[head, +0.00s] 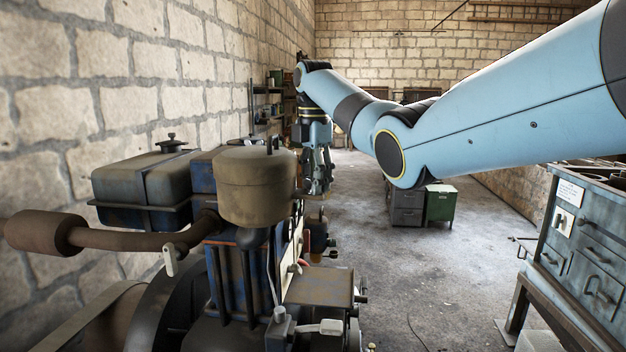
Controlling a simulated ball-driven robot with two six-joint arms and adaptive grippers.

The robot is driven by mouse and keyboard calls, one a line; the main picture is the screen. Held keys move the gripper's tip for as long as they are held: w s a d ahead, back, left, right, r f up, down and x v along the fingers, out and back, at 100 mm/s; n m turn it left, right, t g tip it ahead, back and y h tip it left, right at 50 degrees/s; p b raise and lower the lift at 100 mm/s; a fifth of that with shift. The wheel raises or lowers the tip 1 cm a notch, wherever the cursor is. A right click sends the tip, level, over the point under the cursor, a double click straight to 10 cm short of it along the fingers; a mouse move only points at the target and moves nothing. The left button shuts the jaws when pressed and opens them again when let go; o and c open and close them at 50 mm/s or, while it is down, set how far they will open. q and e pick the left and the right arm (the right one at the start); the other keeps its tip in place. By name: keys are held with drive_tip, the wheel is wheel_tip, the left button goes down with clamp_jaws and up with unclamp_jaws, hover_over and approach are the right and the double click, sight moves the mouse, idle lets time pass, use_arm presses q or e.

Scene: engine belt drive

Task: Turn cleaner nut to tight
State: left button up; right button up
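The air cleaner (256,187), a dull brown-grey canister, stands upright on the engine (232,280). A small dark nut (272,144) sits on top of its lid, too small to tell how tight it is. My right gripper (319,188) hangs fingers down, to the right of the cleaner and apart from it. Nothing clearly shows between its fingers, and their gap is too small to judge. My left gripper is not in view.
A rusty tank (145,190) and an exhaust pipe with a muffler (45,232) stand left of the cleaner, near the stone wall. A grey drawer cabinet (590,255) is at the right. The floor (440,290) between is mostly clear.

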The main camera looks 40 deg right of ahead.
drive_tip(key=shift+s+a+r, duration=0.1)
drive_tip(key=shift+c, duration=0.9)
drive_tip(key=shift+s+a+r, duration=0.1)
drive_tip(key=shift+a, duration=0.05)
clamp_jaws()
drive_tip(key=shift+m, duration=1.2)
drive_tip(key=m, duration=0.4)
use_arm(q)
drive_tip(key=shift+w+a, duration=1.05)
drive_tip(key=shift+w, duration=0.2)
use_arm(e)
drive_tip(key=shift+m, duration=1.6)
